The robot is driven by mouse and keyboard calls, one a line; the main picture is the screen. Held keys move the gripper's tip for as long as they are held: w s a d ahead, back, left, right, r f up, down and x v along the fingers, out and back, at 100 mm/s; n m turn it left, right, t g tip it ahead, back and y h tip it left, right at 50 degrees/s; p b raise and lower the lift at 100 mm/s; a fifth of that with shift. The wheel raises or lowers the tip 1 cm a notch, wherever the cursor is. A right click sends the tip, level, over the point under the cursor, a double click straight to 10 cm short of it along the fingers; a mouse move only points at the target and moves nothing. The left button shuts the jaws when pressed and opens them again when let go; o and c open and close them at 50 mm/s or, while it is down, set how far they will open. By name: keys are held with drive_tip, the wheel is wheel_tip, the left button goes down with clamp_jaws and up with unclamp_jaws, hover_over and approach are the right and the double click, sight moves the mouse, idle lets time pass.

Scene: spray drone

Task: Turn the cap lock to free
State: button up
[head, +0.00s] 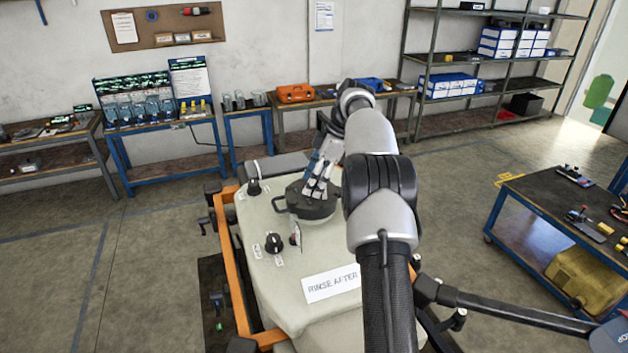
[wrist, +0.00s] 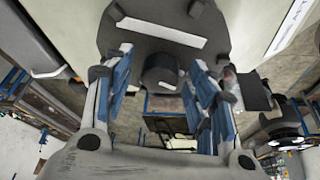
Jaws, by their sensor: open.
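A dark round cap (head: 310,208) sits on top of the pale tank (head: 270,215) in the head view. My gripper (head: 316,190) is over it, pointing down. In the wrist view the cap is a dark disc (wrist: 205,28) with pale bars, and a short black round knob (wrist: 160,72) shows between the two blue-padded fingers. My gripper (wrist: 160,62) is open there; I cannot tell whether the fingers touch anything. A separate black knob (head: 273,243) with small labels stands nearer on the tank. The label words are too small to read.
Another black knob (head: 254,186) is at the tank's far left. A small red-tipped part (head: 294,238) stands by the cap. A "RINSE AFTER" sign (head: 331,283) lies in front. An orange frame (head: 236,270) edges the tank. A tool table (head: 570,205) stands right.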

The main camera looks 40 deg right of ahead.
drive_tip(key=shift+m, duration=0.3)
